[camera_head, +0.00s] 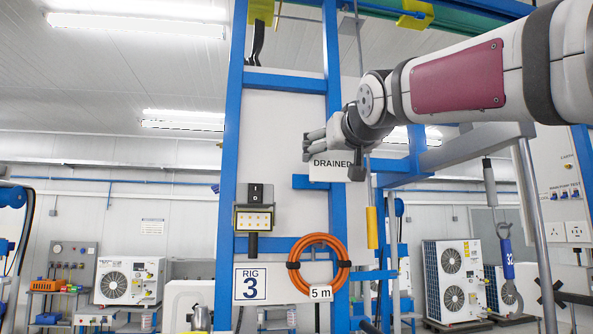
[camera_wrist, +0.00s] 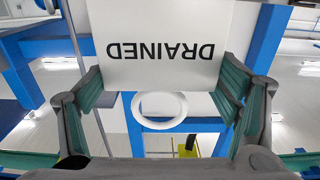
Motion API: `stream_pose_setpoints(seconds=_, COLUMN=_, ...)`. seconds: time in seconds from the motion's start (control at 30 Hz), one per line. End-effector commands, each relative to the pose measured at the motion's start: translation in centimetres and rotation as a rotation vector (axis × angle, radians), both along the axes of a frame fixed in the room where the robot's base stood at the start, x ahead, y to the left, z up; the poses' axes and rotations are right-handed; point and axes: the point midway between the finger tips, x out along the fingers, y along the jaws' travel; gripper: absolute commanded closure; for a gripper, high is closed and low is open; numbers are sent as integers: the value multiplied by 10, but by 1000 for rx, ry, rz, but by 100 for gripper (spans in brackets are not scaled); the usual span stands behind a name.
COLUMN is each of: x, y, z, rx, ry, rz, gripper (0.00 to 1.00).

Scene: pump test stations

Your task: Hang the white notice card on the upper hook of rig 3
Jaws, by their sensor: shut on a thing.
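The white notice card (camera_head: 328,174), printed DRAINED, is in my gripper (camera_head: 335,152), upright in front of the rig 3 panel in the head view. In the wrist view the card (camera_wrist: 155,25) appears upside down, with my gripper's fingers (camera_wrist: 160,92) at its two side edges. A white ring (camera_wrist: 160,97) shows at the card's top edge, between the fingers. Rig 3 (camera_head: 232,170) is a blue frame with a pale panel and a RIG 3 sign (camera_head: 250,283). I cannot make out the upper hook; my gripper and card cover part of the panel.
An orange hose coil (camera_head: 343,262) hangs lower on rig 3 with a 5 m tag (camera_head: 320,293). A grey rail (camera_head: 470,148) and a blue-tagged tool (camera_head: 508,262) are to the right.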

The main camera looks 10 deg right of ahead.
Motion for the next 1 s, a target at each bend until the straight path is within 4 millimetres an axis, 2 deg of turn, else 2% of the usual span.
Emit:
stream_pose_setpoints(seconds=0.27, x=8, y=0, z=-1, rx=0, ry=0, rz=1, gripper=46)
stream_pose_setpoints(seconds=1.0, x=48, y=0, z=-6, rx=0, ry=0, rz=0, gripper=46)
